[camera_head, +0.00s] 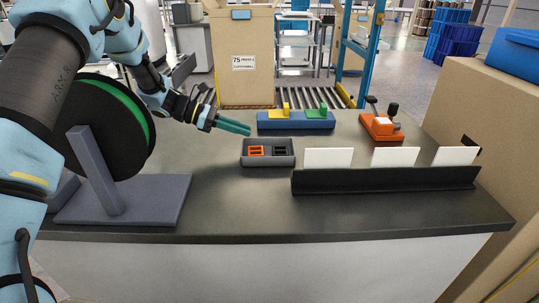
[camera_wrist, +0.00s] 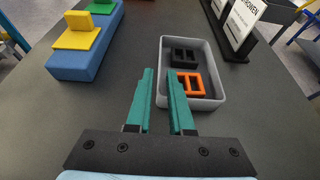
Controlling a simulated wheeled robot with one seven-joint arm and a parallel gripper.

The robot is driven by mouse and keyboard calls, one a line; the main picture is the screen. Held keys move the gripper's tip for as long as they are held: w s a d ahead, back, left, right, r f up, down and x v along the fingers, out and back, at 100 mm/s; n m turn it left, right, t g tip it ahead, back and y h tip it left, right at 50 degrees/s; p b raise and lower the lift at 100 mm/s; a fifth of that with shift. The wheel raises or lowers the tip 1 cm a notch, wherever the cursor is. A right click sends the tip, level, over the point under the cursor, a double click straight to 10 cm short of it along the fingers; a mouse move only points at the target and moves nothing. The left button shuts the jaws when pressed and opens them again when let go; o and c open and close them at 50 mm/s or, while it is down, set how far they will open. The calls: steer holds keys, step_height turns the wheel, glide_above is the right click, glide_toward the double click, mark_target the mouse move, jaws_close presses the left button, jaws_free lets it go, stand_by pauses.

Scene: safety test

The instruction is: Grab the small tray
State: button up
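The small tray is a grey, shallow open box (camera_head: 268,163) on the dark table, near the middle of the head view. It holds an orange piece (camera_head: 256,151) and a black piece (camera_head: 280,150), each with slots. In the wrist view the tray (camera_wrist: 207,63) lies ahead and to the right of the fingertips, with the orange piece (camera_wrist: 190,84) nearer than the black one (camera_wrist: 185,56). My gripper (camera_head: 233,126) has teal fingers and is to the left of the tray, apparently above the table. In the wrist view the fingers (camera_wrist: 160,74) are apart, with nothing between them.
A blue block with yellow and green pieces (camera_head: 296,123) stands behind the tray. A black rack with white cards (camera_head: 385,182) is at the front right. An orange device (camera_head: 381,127) is at the back right. A spool on a grey stand (camera_head: 135,195) is at the left.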

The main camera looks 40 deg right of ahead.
mark_target(268, 152)
steer(key=p+x, duration=0.2)
steer(key=x, duration=0.6)
steer(key=shift+s+d+f+p, duration=0.1)
steer(key=shift+f+p, duration=0.05)
steer(key=shift+p, duration=0.2)
jaws_close()
stand_by(1.0)
